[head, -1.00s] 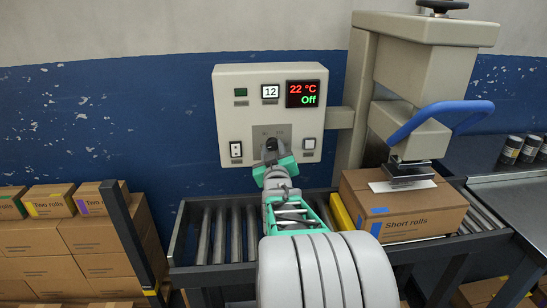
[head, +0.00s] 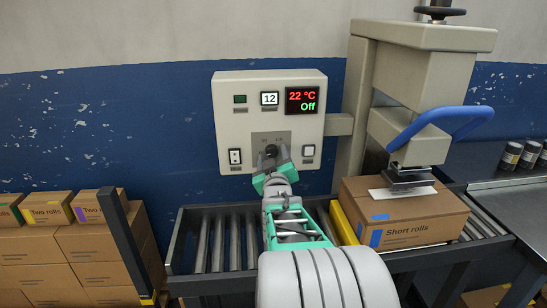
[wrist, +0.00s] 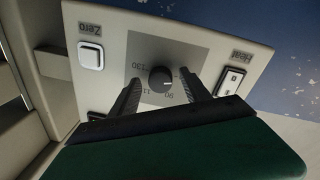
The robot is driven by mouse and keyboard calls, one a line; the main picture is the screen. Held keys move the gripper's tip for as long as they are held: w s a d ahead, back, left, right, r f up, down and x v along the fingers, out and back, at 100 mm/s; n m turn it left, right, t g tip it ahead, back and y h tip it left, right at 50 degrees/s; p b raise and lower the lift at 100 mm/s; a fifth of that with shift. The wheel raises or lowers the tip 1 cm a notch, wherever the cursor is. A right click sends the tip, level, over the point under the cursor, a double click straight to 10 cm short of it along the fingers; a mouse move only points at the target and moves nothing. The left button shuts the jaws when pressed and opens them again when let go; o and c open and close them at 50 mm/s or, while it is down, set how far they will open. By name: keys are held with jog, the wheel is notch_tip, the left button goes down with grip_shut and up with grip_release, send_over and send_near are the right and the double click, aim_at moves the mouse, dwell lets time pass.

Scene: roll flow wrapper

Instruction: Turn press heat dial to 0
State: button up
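The press heat dial (head: 271,151) is a small black knob on a grey plate of the beige control panel (head: 228,118). In the wrist view the dial (wrist: 161,80) has a short pale mark on its right side, near the number 90; numbers 110 and 130 also show around it. The exact setting is hard to tell. My gripper (head: 272,168) is just in front of and below the dial. In the wrist view its two dark fingers (wrist: 163,83) are apart, one on each side of the dial, with gaps between. Nothing is held.
The display (head: 306,99) reads 22 °C and Off; a counter (head: 269,98) reads 12. White switches (head: 235,156) (head: 308,150) flank the dial. The press with its blue handle (head: 440,122) stands at right. A Short rolls box (head: 410,228) sits on the roller conveyor (head: 217,240).

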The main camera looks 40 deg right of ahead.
jog(key=v, duration=0.8)
jog(key=shift+w, duration=0.1)
